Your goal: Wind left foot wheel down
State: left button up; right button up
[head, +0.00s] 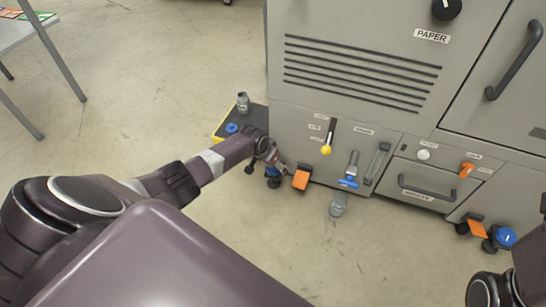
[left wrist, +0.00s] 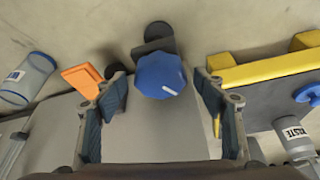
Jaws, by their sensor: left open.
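The left foot wheel is a blue faceted knob with a white mark, low at the machine's left corner. It shows in the left wrist view (left wrist: 160,76), and in the head view (head: 273,171) it is partly hidden by my left gripper (head: 272,158). In the left wrist view my left gripper (left wrist: 161,84) is open, with one finger on each side of the wheel and visible gaps between. I cannot tell how far the wheel lies beyond the fingertips. My right gripper's fingers are not visible; only part of that arm shows at the lower right.
An orange pedal (head: 301,178) sits beside the wheel. A black platform with yellow edging (left wrist: 262,72) stands on the other side, carrying a grey bottle (head: 243,102) and a blue wheel (head: 231,128). Open floor lies in front.

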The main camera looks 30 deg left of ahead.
pick_arm(q)
jog(key=v, duration=1.2)
dwell(0.5)
